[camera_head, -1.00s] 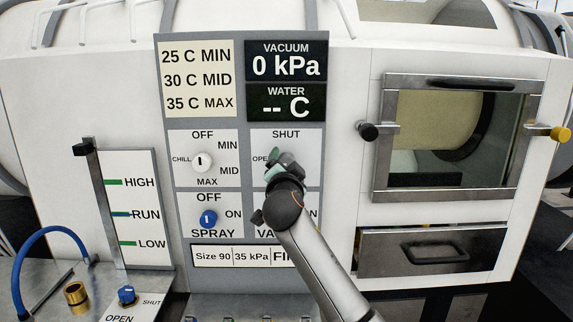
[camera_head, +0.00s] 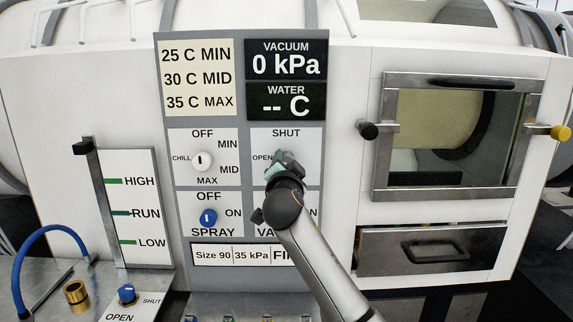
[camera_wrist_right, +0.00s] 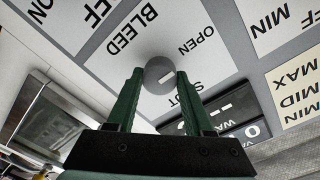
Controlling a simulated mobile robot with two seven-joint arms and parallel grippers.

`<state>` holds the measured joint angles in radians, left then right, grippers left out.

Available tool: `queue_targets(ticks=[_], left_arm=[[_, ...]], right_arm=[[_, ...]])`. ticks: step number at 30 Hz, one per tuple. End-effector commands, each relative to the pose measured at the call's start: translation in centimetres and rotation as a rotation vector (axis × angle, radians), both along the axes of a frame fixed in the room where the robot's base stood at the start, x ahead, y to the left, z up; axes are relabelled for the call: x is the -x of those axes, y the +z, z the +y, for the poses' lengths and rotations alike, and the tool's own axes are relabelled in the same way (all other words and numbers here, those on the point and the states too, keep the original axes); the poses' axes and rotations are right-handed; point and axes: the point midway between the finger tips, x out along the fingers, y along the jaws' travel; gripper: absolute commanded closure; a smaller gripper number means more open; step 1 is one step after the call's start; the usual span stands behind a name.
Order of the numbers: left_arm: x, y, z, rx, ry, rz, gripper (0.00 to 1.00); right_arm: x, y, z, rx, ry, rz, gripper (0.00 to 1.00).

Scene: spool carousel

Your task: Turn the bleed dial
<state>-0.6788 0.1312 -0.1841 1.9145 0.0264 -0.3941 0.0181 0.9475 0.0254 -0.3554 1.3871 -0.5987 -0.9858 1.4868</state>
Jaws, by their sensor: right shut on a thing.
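The bleed dial (camera_wrist_right: 158,66) is a round grey knob with a short white mark, on a white plate lettered BLEED, OPEN and SHUT in the right wrist view. My right gripper (camera_wrist_right: 160,76) is shut on it, one green finger on each side. The mark lies slightly tilted between the fingertips; I cannot tell which label it points to. In the head view my right gripper (camera_head: 280,164) covers the dial and its lower label, below SHUT and right of OPEN. My left gripper is not in view.
The chill dial (camera_head: 202,161) and blue spray knob (camera_head: 208,218) sit left on the same panel. My arm covers part of the vacuum control. The displays (camera_head: 286,81) above read 0 kPa and -- C. A windowed door (camera_head: 445,194) and a drawer (camera_head: 395,255) are to the right.

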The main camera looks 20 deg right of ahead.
Motion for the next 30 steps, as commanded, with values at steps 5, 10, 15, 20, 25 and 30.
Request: queue_targets(ticks=[5, 10, 15, 20, 25, 30], left_arm=[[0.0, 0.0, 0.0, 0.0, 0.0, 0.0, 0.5], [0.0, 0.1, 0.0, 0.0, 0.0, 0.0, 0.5], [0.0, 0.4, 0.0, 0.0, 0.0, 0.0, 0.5], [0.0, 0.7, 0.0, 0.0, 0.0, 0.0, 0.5], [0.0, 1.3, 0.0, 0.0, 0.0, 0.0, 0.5], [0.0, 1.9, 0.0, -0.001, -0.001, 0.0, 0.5]], right_arm=[[0.0, -0.1, 0.0, 0.022, -0.001, 0.01, 1.0], [0.0, -0.2, 0.1, 0.088, 0.001, 0.03, 1.0], [0.0, -0.2, 0.1, 0.207, 0.001, 0.064, 1.0], [0.0, -0.1, 0.1, 0.349, 0.001, 0.105, 1.0], [0.0, -0.1, 0.1, 0.505, 0.001, 0.151, 1.0], [0.0, -0.1, 0.1, 0.66, 0.002, 0.195, 1.0]])
